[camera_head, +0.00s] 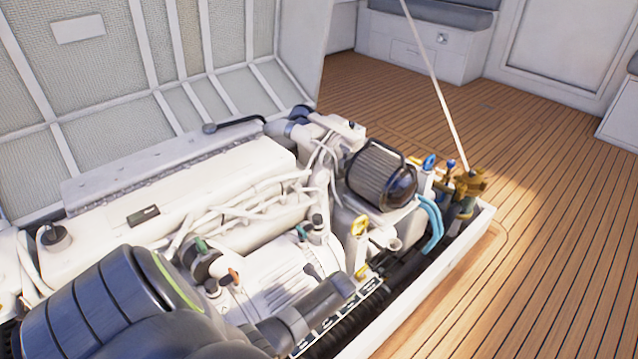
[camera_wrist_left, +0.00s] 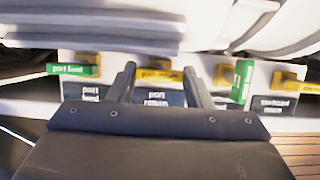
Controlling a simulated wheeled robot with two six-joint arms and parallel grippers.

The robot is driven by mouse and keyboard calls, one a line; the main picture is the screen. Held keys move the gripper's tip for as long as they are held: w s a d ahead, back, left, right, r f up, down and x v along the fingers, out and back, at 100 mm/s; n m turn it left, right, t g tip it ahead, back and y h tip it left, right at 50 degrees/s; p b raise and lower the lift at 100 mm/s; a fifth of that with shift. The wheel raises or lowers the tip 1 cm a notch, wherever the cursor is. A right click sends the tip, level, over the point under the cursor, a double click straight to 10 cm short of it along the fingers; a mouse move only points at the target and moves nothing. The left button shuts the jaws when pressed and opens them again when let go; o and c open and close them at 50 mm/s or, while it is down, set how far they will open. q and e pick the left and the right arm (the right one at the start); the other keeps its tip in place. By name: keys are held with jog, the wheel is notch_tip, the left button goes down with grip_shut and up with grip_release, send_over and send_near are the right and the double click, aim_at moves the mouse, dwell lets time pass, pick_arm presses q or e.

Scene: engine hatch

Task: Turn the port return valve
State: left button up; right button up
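The port return valve has a yellow handle (camera_wrist_left: 158,78) that lies crosswise above a dark label (camera_wrist_left: 157,98) reading "port return" in the left wrist view. My left gripper (camera_wrist_left: 160,72) is open, with one finger on each side of this handle. The fingers look apart from its ends, though contact is hard to judge. In the head view, my left arm (camera_head: 140,305) comes in from the lower left over the engine's near side, and the valve handle cannot be made out there. My right gripper is not in view.
A green port feed handle (camera_wrist_left: 72,69) lies crosswise left of the gripper. An upright green handle (camera_wrist_left: 242,80) stands close to the right finger, with another yellow handle (camera_wrist_left: 289,80) beyond it. The white engine (camera_head: 170,185) fills the hatch. Wooden deck (camera_head: 540,200) is clear at right.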

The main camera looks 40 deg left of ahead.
pick_arm(q)
jog(key=shift+c, duration=0.9)
jog(key=shift+r, duration=0.1)
jog(key=shift+w+n+g+p, duration=0.1)
jog(key=shift+n+g+p, duration=0.3)
jog(key=shift+n+p, duration=0.45)
jog(key=shift+n+g, duration=0.5)
jog(key=shift+n, duration=0.95)
pick_arm(e)
jog(key=shift+s+d+f+g, duration=0.2)
jog(key=shift+f, duration=0.35)
jog(key=shift+s+d+f+g, duration=0.15)
jog(key=shift+f+g, duration=0.05)
jog(key=shift+f, duration=0.3)
pick_arm(q)
jog(key=o, duration=1)
